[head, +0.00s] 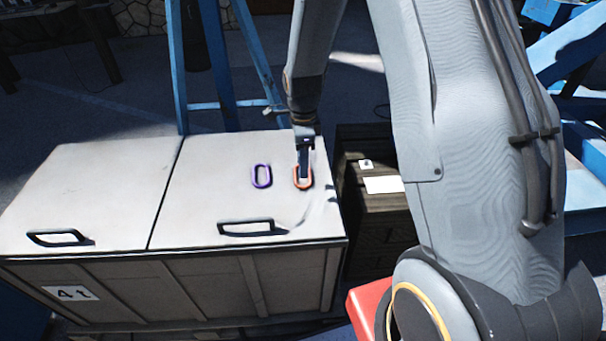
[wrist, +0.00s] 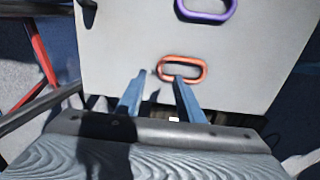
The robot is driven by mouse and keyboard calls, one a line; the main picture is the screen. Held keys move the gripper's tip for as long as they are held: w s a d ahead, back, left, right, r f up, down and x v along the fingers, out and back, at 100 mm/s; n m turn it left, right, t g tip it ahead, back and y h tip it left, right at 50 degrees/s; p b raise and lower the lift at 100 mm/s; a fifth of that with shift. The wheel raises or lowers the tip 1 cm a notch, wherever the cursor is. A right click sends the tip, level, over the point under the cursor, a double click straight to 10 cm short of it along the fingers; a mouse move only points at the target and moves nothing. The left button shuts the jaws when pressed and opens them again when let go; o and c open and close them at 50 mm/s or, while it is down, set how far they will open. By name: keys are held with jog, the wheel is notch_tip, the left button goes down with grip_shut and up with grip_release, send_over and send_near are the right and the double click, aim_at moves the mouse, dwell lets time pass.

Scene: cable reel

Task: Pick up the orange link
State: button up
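The orange link (head: 303,181) is an oval ring lying on the right lid of the white chest. It also shows in the wrist view (wrist: 182,61), just beyond my fingertips. My gripper (head: 304,168) is over it in the head view and hides part of it. In the wrist view my gripper (wrist: 162,76) has its two blue fingers spread apart with nothing between them. The right finger's tip overlaps the link's near side; the left tip is left of the link. I cannot tell whether either finger touches it.
A purple link (head: 261,175) lies left of the orange one, and shows at the top of the wrist view (wrist: 207,9). The white chest (head: 110,185) has a black handle (head: 246,227) on its right lid. A dark cabinet (head: 372,215) stands to the right. Blue posts (head: 220,60) rise behind.

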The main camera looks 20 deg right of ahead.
aim_at(304, 185)
jog(key=shift+w+d+f+p, duration=0.1)
jog(key=shift+f+p, duration=0.55)
jog(key=shift+f, duration=1.2)
jog(key=shift+w+d+f+p, duration=0.1)
jog(key=shift+f+p, duration=0.5)
jog(key=shift+f, duration=1.25)
grip_shut()
